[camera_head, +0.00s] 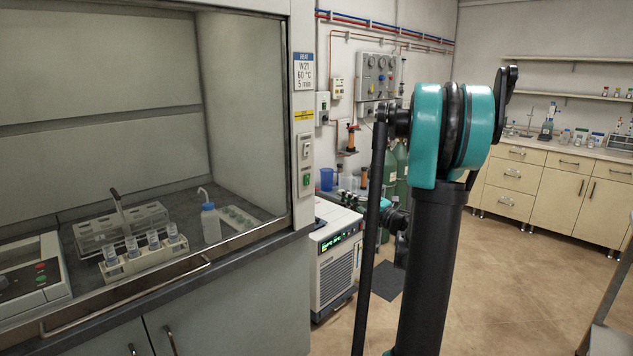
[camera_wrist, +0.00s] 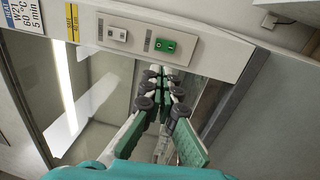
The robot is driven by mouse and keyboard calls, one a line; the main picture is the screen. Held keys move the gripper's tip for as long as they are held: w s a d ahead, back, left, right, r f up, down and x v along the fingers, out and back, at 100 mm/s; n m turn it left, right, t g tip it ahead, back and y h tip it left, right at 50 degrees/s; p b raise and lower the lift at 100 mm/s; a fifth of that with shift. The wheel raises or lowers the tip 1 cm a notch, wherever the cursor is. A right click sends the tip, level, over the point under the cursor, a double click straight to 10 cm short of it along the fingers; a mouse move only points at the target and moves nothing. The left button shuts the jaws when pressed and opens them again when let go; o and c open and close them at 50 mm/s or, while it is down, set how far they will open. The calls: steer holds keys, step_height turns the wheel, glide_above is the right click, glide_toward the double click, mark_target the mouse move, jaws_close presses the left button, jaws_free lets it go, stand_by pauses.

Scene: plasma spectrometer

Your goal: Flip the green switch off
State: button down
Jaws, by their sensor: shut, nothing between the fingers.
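The green switch (camera_head: 306,180) is on the narrow white control panel at the right side of the fume hood, below a white switch (camera_head: 306,148). In the wrist view the green switch (camera_wrist: 165,45) lies just beyond my fingertips, with the white switch (camera_wrist: 117,34) to its left. My gripper (camera_wrist: 161,76) is shut and empty, its fingertips pointing toward the panel near the green switch. A gap seems to remain, but contact is hard to judge. The switch's rocker position is too small to tell.
Inside stand a rack of cups (camera_head: 150,260) and a wash bottle (camera_head: 211,224). A white chiller (camera_head: 335,260) stands right of the hood. Open floor (camera_head: 510,290) lies to the right.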

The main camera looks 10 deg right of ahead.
mark_target(308, 176)
steer(key=x, duration=1.4)
steer(key=shift+r, duration=0.1)
steer(key=shift+w+a, duration=0.1)
steer(key=shift+w+a+r, duration=0.15)
steer(key=shift+w, duration=0.05)
steer(key=shift+s, duration=0.15)
